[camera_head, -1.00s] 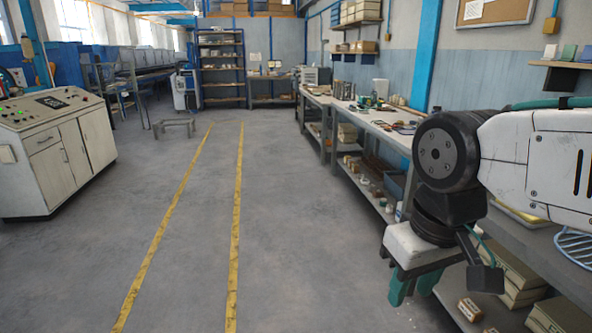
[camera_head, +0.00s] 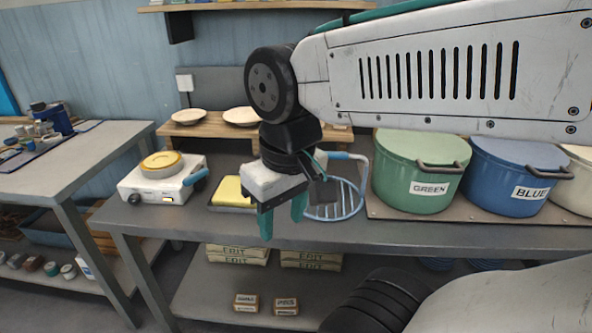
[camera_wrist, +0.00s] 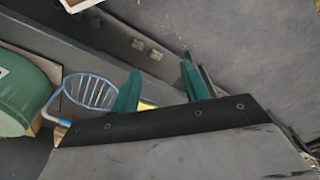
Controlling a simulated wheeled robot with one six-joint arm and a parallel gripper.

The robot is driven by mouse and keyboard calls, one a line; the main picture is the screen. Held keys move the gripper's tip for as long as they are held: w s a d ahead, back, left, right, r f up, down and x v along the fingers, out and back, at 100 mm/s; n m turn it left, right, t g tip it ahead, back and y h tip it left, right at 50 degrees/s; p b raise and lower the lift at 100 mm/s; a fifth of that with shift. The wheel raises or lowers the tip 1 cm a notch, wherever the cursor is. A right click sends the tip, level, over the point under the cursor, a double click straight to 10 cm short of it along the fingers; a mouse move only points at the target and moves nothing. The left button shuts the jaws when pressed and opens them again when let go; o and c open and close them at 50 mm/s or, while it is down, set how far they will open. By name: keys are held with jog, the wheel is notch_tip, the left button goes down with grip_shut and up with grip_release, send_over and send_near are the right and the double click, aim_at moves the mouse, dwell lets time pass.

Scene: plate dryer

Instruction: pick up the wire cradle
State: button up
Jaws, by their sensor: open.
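The wire cradle (camera_head: 348,203), made of pale blue wire with a blue-gripped handle, rests on the grey workbench (camera_head: 420,237) just left of the green pot. My gripper partly hides its left side in the head view. It also shows in the wrist view (camera_wrist: 90,92), left of my fingers. My gripper (camera_head: 283,216) hangs fingers down in front of the bench, left of the cradle and apart from it. Its green fingers (camera_wrist: 160,80) are open with nothing between them.
A green pot (camera_head: 412,180) and a blue pot (camera_head: 510,185) stand right of the cradle. A yellow block (camera_head: 232,192) lies on a tray to the left, beside a white hotplate (camera_head: 160,187). Plates (camera_head: 240,116) sit on a wooden riser behind.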

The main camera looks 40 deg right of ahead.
jog(key=w+d+r+m+h, duration=0.1)
jog(key=w+d+m, duration=1.5)
jog(key=d, duration=0.1)
jog(key=w+d+f+m, duration=0.1)
jog(key=d+f+m, duration=0.1)
jog(key=d+m, duration=0.5)
jog(key=w+d+f+m, duration=0.2)
jog(key=d+m, duration=0.2)
jog(key=d, duration=0.6)
jog(key=shift+h, duration=0.3)
jog(key=f, duration=0.4)
jog(key=d+f, duration=0.1)
jog(key=f, duration=0.2)
jog(key=shift+w, duration=0.2)
jog(key=shift+f, duration=0.35)
jog(key=shift+f, duration=0.25)
grip_shut()
